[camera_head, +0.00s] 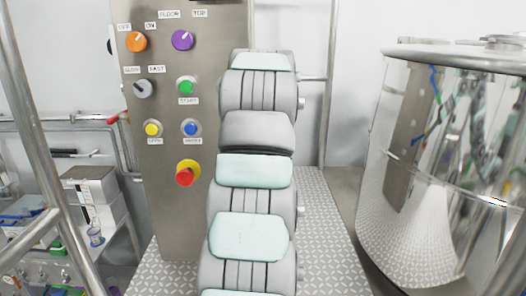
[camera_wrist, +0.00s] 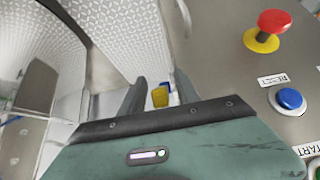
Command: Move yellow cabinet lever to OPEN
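My gripper (camera_wrist: 160,86) shows in the wrist view with two dark grey fingers apart. A small yellow piece (camera_wrist: 160,97) shows in the gap between the fingers, with a bit of blue beside it. It may be the yellow cabinet lever, but too little of it shows to be sure. I cannot tell whether the fingers touch it or how far beyond them it lies. In the head view my arm runs up the middle and its gripper is not visible. No yellow lever or OPEN mark can be made out there.
A steel control panel (camera_head: 165,225) carries knobs, buttons and a red emergency stop (camera_head: 186,175), also in the wrist view (camera_wrist: 274,22). A red-handled valve (camera_head: 115,118) is at its left edge. A large steel vessel (camera_head: 410,200) stands right. Patterned floor (camera_head: 325,230) is clear between.

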